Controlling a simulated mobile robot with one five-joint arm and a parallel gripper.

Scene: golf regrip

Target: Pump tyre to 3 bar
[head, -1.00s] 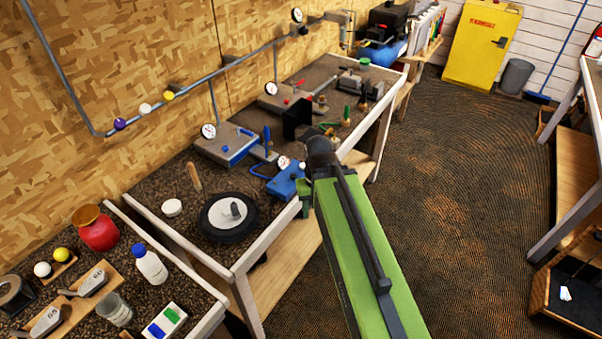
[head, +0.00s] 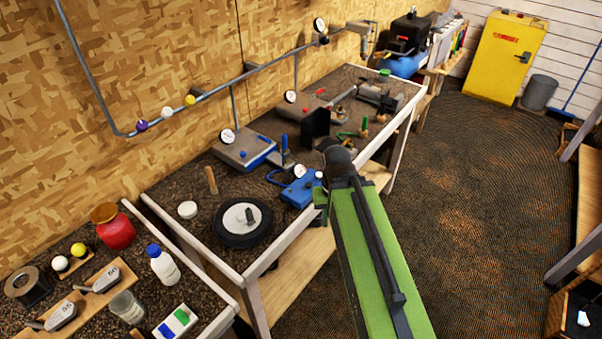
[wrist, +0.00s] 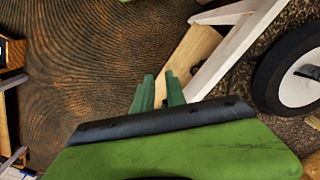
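A tyre on a white hub (head: 241,221) lies flat on the workbench, left of my arm; its edge also shows at the right of the wrist view (wrist: 283,75). A blue pump-like device with a white dial (head: 300,188) stands at the bench's front edge, close to my arm's end in the head view. Other round gauges stand behind it, one by a grey-and-blue unit (head: 244,150). My gripper (wrist: 160,88) points down past the bench edge. Its two green fingers are slightly apart with nothing visible between them. In the head view the arm hides most of it.
The bench's white front rail (wrist: 238,48) and lower wooden shelf (wrist: 189,58) are close to my gripper. A left bench holds a red pot (head: 114,228), a white bottle (head: 163,265) and club heads. The floor (head: 450,190) to the right is clear.

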